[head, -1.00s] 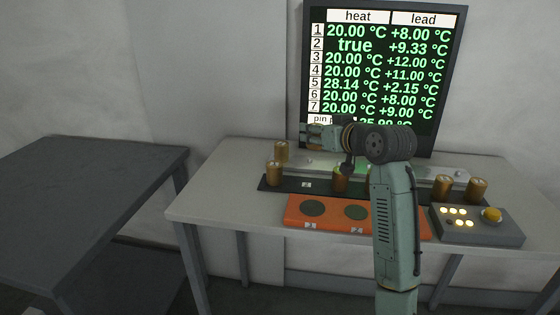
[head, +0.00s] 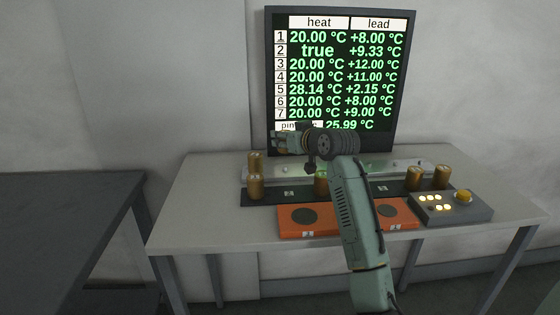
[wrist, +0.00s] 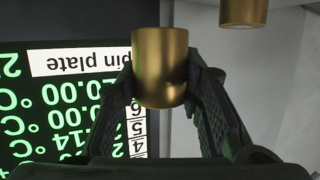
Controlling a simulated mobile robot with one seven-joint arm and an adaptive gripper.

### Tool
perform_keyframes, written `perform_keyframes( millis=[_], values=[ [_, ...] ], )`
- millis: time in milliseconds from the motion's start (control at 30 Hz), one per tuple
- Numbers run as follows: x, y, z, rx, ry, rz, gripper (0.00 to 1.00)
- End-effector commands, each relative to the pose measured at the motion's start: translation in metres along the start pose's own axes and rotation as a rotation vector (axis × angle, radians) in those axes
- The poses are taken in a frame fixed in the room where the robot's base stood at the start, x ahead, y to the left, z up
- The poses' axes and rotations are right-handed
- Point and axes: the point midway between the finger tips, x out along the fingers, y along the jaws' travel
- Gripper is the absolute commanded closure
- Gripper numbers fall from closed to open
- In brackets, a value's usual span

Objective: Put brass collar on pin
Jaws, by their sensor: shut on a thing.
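In the wrist view my gripper (wrist: 162,68) is shut on a brass collar (wrist: 160,85), a plain gold cylinder between the two fingers. In the head view my gripper (head: 273,143) points left above the back left of the table. A brass cylinder (head: 255,161) shows just left of and below its fingertips; I cannot tell whether this is the held one. Small pins (head: 285,169) stand on a pale plate (head: 345,168) at the table's back, partly hidden by my arm. Any contact between collar and pin is not visible.
An orange plate (head: 340,215) with dark discs lies in front, a button box (head: 450,206) at right. A screen (head: 335,75) of readings stands behind. A dark table (head: 60,210) is at left, mostly bare.

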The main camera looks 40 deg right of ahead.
Motion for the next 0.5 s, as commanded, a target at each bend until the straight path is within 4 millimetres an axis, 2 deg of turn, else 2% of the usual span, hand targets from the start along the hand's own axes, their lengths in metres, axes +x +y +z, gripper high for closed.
perform_keyframes(
  millis=[100, 267, 500],
  values=[
    [0.004, 0.000, 0.016, 0.000, 0.000, 0.000, 0.98],
    [0.008, -0.001, 0.027, -0.001, 0.002, 0.000, 0.98],
    [0.017, 0.000, 0.057, 0.001, 0.001, 0.000, 0.98]
  ],
)
